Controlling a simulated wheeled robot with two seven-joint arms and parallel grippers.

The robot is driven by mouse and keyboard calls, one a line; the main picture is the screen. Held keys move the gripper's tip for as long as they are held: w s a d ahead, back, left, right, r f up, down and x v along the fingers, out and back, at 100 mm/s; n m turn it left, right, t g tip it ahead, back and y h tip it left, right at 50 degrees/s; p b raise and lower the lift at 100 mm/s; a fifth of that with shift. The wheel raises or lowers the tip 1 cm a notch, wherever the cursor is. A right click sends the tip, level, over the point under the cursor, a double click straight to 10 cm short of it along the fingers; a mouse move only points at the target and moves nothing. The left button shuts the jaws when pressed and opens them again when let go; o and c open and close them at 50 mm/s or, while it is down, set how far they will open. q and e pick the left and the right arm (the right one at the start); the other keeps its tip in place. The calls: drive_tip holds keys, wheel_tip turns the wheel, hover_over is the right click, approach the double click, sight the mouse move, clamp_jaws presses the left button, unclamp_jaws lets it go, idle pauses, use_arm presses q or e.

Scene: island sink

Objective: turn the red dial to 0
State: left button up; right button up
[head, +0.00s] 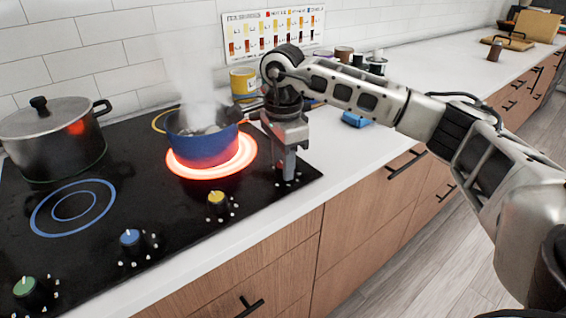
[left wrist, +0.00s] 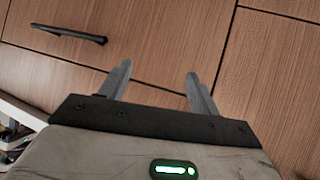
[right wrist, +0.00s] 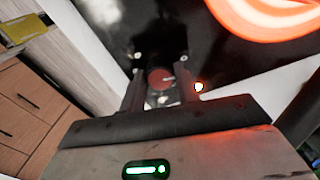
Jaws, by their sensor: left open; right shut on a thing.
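The red dial (right wrist: 160,78) shows between the fingertips of my right gripper (right wrist: 155,88) in the right wrist view, with small white marks around it. My right gripper is shut on it, pointing down at the stove's right front corner. In the head view my right gripper (head: 287,176) hides the dial. The dial's exact setting is hard to read. The burner (head: 246,158) beside it glows red-orange under a steaming blue pot (head: 200,148). My left gripper (left wrist: 158,78) is open and empty in front of wooden drawer fronts.
Yellow (head: 216,199), blue (head: 130,238) and green (head: 25,288) dials line the front of the black stove (head: 110,185). A grey lidded pot (head: 52,140) stands at the left. A yellow can (head: 243,82) stands behind my right gripper. A blue item (head: 356,119) lies on the white counter.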

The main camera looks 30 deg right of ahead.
drive_tip(key=shift+n, duration=1.2)
drive_tip(key=shift+d+r, duration=0.1)
drive_tip(key=o, duration=1)
drive_tip(key=shift+c, duration=0.2)
drive_tip(key=shift+r, duration=0.1)
